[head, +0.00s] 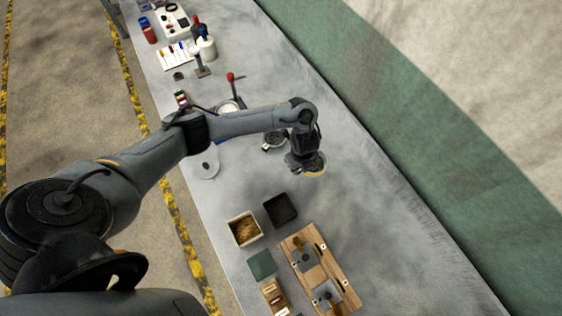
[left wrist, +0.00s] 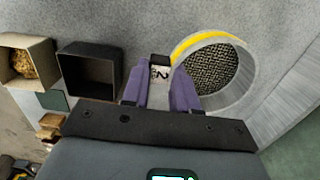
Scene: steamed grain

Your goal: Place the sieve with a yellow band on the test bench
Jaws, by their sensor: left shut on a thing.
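The sieve with a yellow band (left wrist: 243,97) is a round metal ring with a dark mesh, seen in the left wrist view. In the head view its yellow edge (head: 315,172) shows under my left gripper (head: 304,166). My left gripper (left wrist: 160,90) is shut on a pale tab marked "2" at the sieve's side. The grey test bench (head: 372,200) lies beneath; I cannot tell whether the sieve touches it. My right gripper is not in view.
Another round sieve-like item (head: 275,141) lies just behind the left gripper. A black box (head: 280,210), a grain-filled box (head: 244,230) and a wooden board (head: 318,270) stand nearer. The bench to the right is clear.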

